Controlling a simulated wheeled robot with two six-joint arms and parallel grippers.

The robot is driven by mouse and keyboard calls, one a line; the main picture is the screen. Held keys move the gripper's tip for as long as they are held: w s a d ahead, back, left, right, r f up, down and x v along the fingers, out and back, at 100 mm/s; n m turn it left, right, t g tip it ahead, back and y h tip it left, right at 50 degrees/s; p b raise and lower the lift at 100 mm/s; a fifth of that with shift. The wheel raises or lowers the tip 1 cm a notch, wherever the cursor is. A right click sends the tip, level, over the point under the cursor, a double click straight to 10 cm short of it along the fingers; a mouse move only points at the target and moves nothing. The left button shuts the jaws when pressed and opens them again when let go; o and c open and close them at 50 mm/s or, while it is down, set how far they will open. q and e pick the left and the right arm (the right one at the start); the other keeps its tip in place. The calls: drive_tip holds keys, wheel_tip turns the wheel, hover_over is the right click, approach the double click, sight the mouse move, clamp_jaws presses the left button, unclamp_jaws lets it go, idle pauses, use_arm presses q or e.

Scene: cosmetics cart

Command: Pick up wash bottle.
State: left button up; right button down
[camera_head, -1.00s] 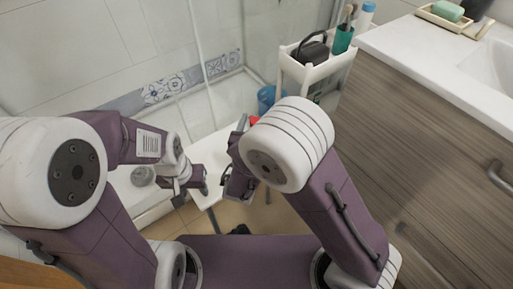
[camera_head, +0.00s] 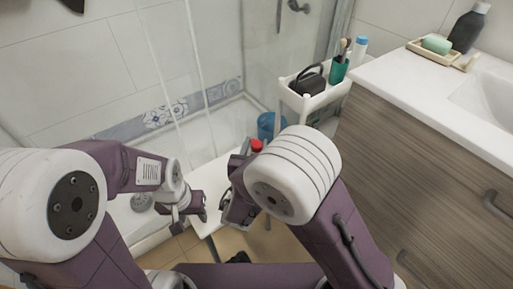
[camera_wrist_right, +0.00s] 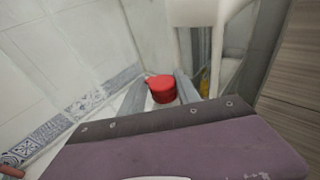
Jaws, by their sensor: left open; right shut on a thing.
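A red cap (camera_wrist_right: 161,88), seemingly the top of the wash bottle, shows between the two grey fingers of my right gripper (camera_wrist_right: 160,95) in the right wrist view. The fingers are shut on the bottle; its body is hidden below. In the head view the red cap (camera_head: 256,145) shows just beyond my right gripper (camera_head: 232,172), partly covered by my right arm. My left gripper (camera_head: 203,205) is open and empty, to the left of the right one, near the white stool or bench top (camera_head: 212,222).
A white cart (camera_head: 313,101) holding a dark caddy and green cup stands behind. A blue bucket (camera_head: 267,127) is beside it. The wood-front cabinet (camera_head: 420,160) with white counter fills the right, bearing soap and a dark bottle (camera_head: 468,30). The glass-sided shower is at left.

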drive_tip(key=shift+r+p, duration=0.4)
drive_tip(key=shift+r, duration=0.55)
drive_tip(key=shift+s+d, duration=0.15)
drive_tip(key=shift+d, duration=0.15)
drive_tip(key=s+d+r+b, duration=0.5)
drive_tip(key=d+r+b, duration=0.1)
drive_tip(key=d+b, duration=0.2)
drive_tip(key=shift+s+d+r, duration=0.25)
drive_tip(key=shift+s+d, duration=0.1)
drive_tip(key=shift+d, duration=0.35)
